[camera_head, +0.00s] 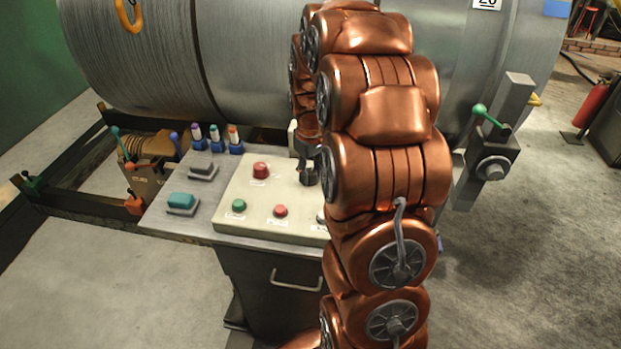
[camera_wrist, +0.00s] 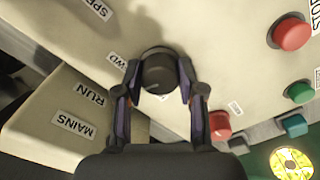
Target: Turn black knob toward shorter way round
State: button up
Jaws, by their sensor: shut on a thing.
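The black knob (camera_wrist: 159,72) is round and stands on a cream control panel (camera_wrist: 225,50). In the wrist view it sits between the two fingers of my gripper (camera_wrist: 158,84), which is shut on it, one finger on each side. Any pointer mark on the knob cannot be made out, and the label beside it is partly covered. In the head view my gripper (camera_head: 307,176) is at the panel's back right, and my copper arm hides part of that side.
The panel carries a large red button (camera_head: 261,170), a green button (camera_head: 239,205) and a small red button (camera_head: 280,211). A box marked RUN and MAINS (camera_wrist: 60,115) stands close beside my gripper. A large metal drum (camera_head: 250,60) is behind.

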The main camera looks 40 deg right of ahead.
aim_at(311, 171)
jog(key=m+b, duration=0.2)
jog(key=shift+f+m, duration=0.2)
jog(key=shift+m, duration=0.1)
jog(key=shift+r+m+b, duration=0.2)
jog(key=shift+m+b, duration=0.8)
jog(key=shift+m, duration=0.4)
jog(key=o, duration=1.1)
jog(key=shift+o, duration=0.2)
jog(key=shift+r, duration=0.15)
notch_tip(311, 171, up, 12)
